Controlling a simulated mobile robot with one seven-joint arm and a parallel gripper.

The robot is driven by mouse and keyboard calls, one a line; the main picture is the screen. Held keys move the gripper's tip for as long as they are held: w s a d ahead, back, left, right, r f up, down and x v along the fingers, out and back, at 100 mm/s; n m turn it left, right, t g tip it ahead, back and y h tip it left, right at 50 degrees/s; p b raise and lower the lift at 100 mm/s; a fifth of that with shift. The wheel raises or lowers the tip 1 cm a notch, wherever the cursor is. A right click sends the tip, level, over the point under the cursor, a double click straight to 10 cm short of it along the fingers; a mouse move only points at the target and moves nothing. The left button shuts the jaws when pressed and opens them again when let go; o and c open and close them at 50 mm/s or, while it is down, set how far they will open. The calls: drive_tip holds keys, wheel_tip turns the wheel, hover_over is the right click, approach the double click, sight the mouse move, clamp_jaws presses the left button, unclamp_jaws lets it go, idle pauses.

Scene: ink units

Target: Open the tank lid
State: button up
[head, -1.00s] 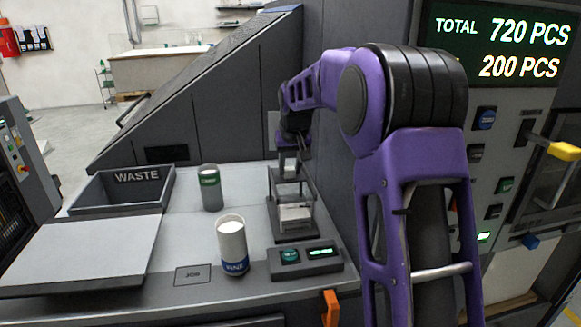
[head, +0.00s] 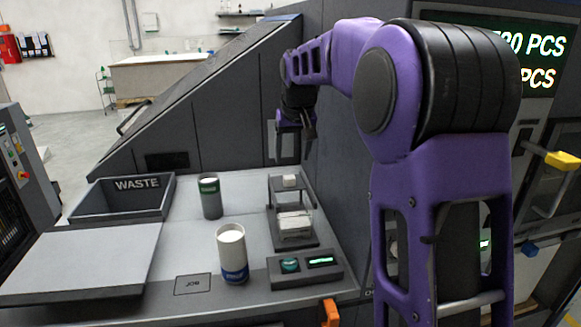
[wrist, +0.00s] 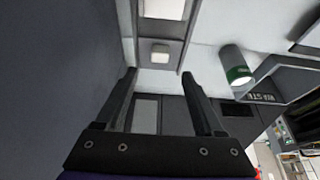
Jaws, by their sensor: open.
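My gripper (head: 294,140) is open and empty in the head view, raised beside the dark wall above the back of a small dark stand (head: 293,236). The stand has a raised rear plate with a small pale block (head: 289,181) and a larger pale block (head: 295,222) in front. The wrist view shows the two fingers of my gripper (wrist: 158,74) spread apart, with the small pale block (wrist: 160,52) beyond them and no visible contact. No part is labelled as a tank lid; I cannot tell whether the small block belongs to one.
A green-banded can (head: 210,198) and a blue-banded can (head: 232,252) stand upright on the counter. A WASTE bin (head: 122,205) is behind left, and a flat grey panel (head: 80,262) is in front left. The wall is close behind my gripper.

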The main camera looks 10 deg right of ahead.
drive_tip(key=v, duration=0.8)
drive_tip(key=shift+r+p, duration=0.2)
drive_tip(key=shift+p, duration=0.15)
